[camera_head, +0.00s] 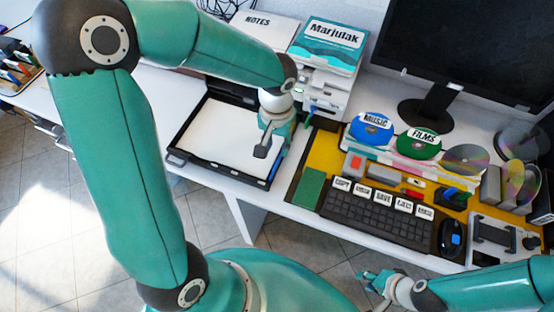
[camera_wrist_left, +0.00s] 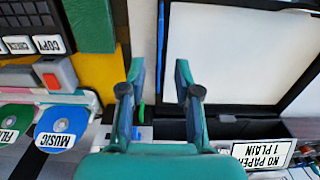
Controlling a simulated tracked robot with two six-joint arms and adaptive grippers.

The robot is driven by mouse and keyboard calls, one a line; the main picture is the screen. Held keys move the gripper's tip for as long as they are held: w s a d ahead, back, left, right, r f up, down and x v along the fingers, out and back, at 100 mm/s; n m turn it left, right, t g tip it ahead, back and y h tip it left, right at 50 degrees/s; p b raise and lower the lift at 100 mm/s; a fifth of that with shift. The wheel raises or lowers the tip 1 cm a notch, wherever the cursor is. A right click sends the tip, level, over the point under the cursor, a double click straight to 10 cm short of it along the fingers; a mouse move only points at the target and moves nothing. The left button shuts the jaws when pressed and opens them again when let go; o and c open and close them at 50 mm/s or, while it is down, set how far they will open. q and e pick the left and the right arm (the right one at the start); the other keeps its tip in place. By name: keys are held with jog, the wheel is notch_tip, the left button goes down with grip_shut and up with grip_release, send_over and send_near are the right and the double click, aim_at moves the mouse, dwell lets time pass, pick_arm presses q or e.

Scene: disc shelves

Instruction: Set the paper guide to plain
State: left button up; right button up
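The label reading "NO PAPER" and "1 PLAIN" (camera_wrist_left: 262,153) shows upside down at the lower right of the left wrist view. A small green tab (camera_wrist_left: 141,112) shows between my left fingers; it may be the paper guide, but I cannot tell its setting. In the head view a green tab (camera_head: 312,109) shows at the white printer (camera_head: 327,86). My left gripper (camera_head: 272,148) is over the right side of the black tray. In the left wrist view its fingers (camera_wrist_left: 159,78) are apart and empty. My right gripper (camera_head: 373,283) is at the bottom, too small to read.
The black tray (camera_head: 178,153) holds a white sheet. To the right are a keyboard (camera_head: 378,215), a mouse (camera_head: 451,238), a blue disc (camera_head: 370,128) and a green disc (camera_head: 418,146). A monitor (camera_head: 465,45) stands behind. A green block (camera_head: 308,187) lies near the front edge.

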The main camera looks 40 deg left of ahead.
aim_at(277, 163)
pick_arm(q)
notch_tip(277, 163, down, 8)
jog(key=shift+f+b, duration=0.2)
jog(key=shift+b, duration=0.1)
grip_shut()
dwell(0.3)
